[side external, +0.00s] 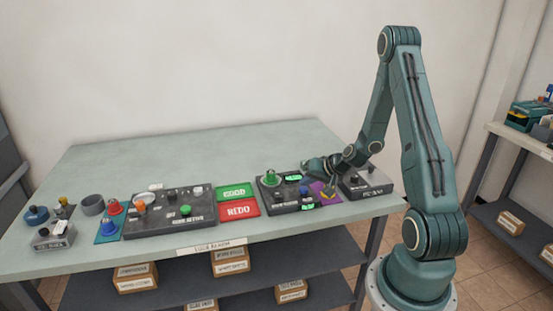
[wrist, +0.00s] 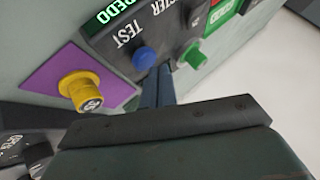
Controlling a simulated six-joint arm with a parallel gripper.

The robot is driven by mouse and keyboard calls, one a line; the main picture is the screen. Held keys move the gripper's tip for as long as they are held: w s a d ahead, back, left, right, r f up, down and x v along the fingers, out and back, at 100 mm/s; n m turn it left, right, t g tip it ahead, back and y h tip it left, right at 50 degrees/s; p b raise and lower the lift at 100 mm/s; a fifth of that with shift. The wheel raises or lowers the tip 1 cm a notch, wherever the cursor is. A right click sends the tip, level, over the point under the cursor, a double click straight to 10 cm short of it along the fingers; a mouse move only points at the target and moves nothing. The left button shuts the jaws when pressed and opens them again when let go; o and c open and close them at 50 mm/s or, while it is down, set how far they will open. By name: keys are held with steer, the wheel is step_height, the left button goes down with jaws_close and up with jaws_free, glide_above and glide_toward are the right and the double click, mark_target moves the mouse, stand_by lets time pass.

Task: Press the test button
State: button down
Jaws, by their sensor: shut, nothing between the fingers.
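The test button is a round blue button (wrist: 145,57) on a dark grey panel (wrist: 125,40), with the word TEST printed beside it. The blue button also shows in the side view (side external: 303,190), close to my arm's end. My gripper (wrist: 161,72) is shut and empty. In the wrist view its fingertips lie just right of the blue button and overlap the panel. I cannot tell whether they touch the panel. A green knob (wrist: 193,55) is on the same panel, right of the fingertips.
A yellow button (wrist: 80,91) stands on a purple mat (wrist: 52,76) beside the panel. A lit REDO display (wrist: 113,12) is on the panel. In the side view, GOOD (side external: 236,192) and REDO (side external: 239,208) plates lie left of it, and another dark box (side external: 366,184) is at right.

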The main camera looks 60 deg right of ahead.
mark_target(306, 190)
steer(key=shift+r, duration=0.35)
steer(key=shift+r, duration=2.45)
steer(key=shift+w+a+r, duration=0.1)
steer(key=shift+a, duration=0.05)
steer(key=s+a+r+n+g+y, duration=0.1)
steer(key=a+r+n, duration=0.4)
steer(key=a, duration=0.4)
steer(key=s+a+r+n+g+y, duration=0.1)
steer(key=a+r+n, duration=0.1)
steer(key=a+r, duration=0.6)
steer(key=s+a+r+n, duration=0.2)
steer(key=s+a+r, duration=0.1)
steer(key=s+a, duration=0.2)
steer(key=s+a+r+n+g, duration=0.1)
steer(key=s+a+r, duration=0.3)
steer(key=s, duration=0.6)
steer(key=shift+s+a+n+h, duration=0.2)
steer(key=shift+a+n+h, duration=0.15)
steer(key=shift+a, duration=0.4)
